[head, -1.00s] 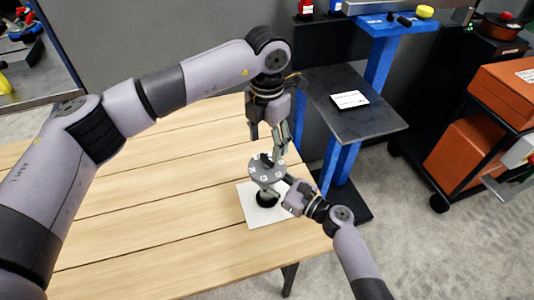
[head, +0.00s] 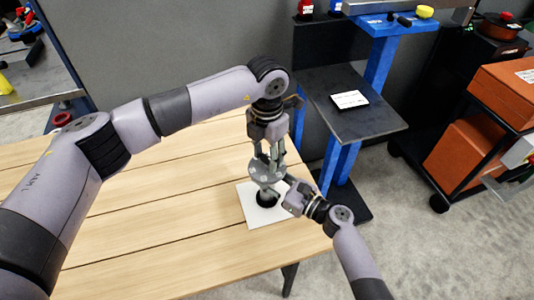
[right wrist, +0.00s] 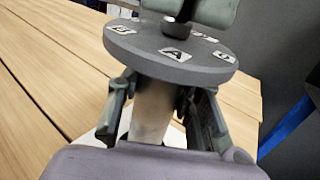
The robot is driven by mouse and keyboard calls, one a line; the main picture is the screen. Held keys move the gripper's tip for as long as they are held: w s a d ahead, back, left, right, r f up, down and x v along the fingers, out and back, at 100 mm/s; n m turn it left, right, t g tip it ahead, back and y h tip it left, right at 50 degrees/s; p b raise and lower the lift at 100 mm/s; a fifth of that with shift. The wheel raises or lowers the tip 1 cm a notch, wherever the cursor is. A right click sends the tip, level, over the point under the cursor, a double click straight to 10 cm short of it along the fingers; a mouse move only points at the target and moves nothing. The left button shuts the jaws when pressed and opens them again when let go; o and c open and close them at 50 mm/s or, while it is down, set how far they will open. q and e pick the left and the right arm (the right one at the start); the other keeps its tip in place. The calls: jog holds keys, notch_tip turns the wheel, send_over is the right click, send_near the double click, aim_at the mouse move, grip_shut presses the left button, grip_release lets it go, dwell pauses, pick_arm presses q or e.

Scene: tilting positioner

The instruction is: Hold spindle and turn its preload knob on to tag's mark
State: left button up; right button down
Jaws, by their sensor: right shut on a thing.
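The spindle shows in the right wrist view as a silver post (right wrist: 152,112) under a round grey dial (right wrist: 145,45) with lettered plates, "A" facing the camera and "B" to its left. In the head view the dial (head: 266,172) is above a white plate (head: 245,207). My right gripper (head: 283,184) is shut on the post below the dial. My left gripper (head: 268,156) points down at the dial's top, its fingers apart on both sides of a dark knob (right wrist: 186,9); contact is unclear. A white card (head: 350,99) lies on the black shelf, its print too small to read.
The wooden table (head: 130,235) is clear left of the white plate. The black shelf (head: 365,118) on blue posts stands close behind and right of the grippers. Orange boxes (head: 505,95) are on a cart at the far right.

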pick_arm(q)
jog(key=c, duration=0.6)
jog(key=shift+c, duration=0.2)
jog(key=shift+m, duration=0.3)
jog(key=m, duration=1.1)
jog(key=shift+w, duration=0.1)
dwell(0.4)
jog(key=o, duration=1.1)
jog(key=shift+o, duration=0.2)
